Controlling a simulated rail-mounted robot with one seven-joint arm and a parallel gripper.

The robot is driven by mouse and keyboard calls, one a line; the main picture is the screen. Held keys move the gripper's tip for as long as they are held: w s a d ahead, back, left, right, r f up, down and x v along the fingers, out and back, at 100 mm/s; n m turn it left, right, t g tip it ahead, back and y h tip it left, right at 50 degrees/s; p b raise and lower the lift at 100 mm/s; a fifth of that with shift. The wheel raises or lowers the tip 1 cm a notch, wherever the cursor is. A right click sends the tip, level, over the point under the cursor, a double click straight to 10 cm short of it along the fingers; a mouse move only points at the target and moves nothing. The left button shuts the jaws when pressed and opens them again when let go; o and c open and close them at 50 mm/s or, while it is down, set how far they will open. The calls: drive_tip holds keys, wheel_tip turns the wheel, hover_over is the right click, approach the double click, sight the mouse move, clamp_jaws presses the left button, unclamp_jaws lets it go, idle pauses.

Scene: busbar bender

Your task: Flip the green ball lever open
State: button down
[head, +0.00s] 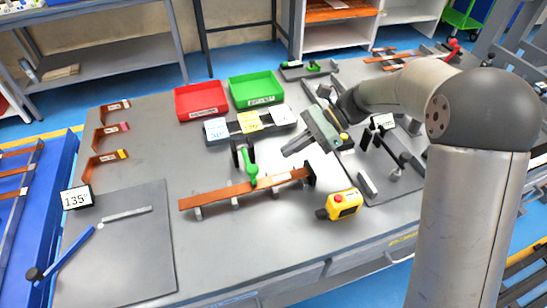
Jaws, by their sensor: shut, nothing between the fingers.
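A green lever with a rounded, ball-like part (252,169) stands at the middle of the bench. It sits at a dark clamp stand just behind a long copper bar (215,196). Its lower end reaches down to the bar, and its exact angle is hard to tell. My gripper (286,150) is above the bench, to the right of the lever and a little higher in the picture. It points left and down, is shut and empty, and appears apart from the lever. Another green-handled clamp (315,67) lies at the back of the bench.
Red (201,100) and green (256,90) bins stand behind a rack of coloured cards (250,122). A yellow box with a red button (340,204) is front right. A blue-handled tool (68,253) and a 135° sign (76,199) are left.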

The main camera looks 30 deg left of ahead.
sight(248, 162)
drive_tip(key=x, duration=0.9)
drive_tip(key=shift+s+f, duration=0.1)
drive_tip(key=shift+s, duration=0.05)
drive_tip(key=shift+p, duration=0.3)
